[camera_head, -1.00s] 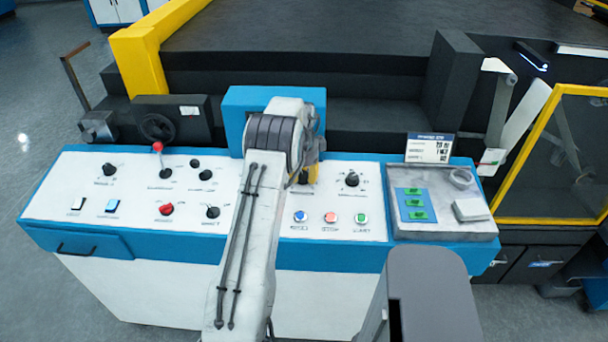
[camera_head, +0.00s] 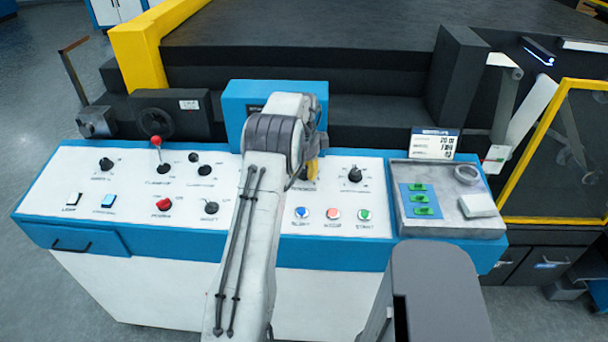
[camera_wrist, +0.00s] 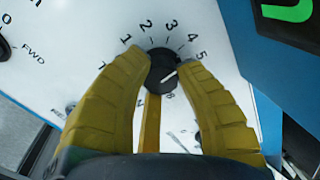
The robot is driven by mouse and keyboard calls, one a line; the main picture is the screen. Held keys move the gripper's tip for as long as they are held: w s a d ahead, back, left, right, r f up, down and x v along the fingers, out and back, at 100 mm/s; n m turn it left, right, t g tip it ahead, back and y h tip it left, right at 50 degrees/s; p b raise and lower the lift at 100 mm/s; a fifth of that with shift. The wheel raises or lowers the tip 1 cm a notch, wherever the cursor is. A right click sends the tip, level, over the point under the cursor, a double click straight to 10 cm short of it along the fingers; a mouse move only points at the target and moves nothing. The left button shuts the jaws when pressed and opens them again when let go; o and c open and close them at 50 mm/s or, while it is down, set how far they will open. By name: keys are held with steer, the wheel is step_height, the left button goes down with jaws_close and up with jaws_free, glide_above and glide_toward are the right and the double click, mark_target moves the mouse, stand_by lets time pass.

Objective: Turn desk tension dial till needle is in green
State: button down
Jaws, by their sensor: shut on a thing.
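The tension dial (camera_wrist: 161,66) is a black round knob with a white pointer line, on a white panel numbered around it. It sits between the two yellow fingers of my gripper (camera_wrist: 163,76) in the wrist view, which is shut on it. The pointer line slants up and right, towards the 4 and 5 marks. In the head view the dial is hidden by my arm, and my gripper (camera_head: 312,170) shows only as a bit of yellow. A dark gauge face (camera_wrist: 290,15) with a green mark is cut off at the wrist view's top right; its needle is not visible.
The blue housing (camera_head: 240,98) stands behind my arm on the white and blue desk. Another black knob (camera_head: 354,174), blue, red and green buttons (camera_head: 333,214) and a grey tray (camera_head: 450,230) lie to the right. A red-topped lever (camera_head: 157,143) stands to the left.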

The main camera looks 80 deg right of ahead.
steer(key=shift+s, duration=0.2)
steer(key=c, duration=1.4)
jaws_free()
steer(key=o, duration=0.3)
steer(key=shift+s, duration=0.15)
steer(key=shift+o, duration=1.2)
steer(key=shift+r, duration=0.1)
step_height(320, 180, up, 12)
steer(key=a, duration=0.2)
steer(key=shift+f, duration=0.2)
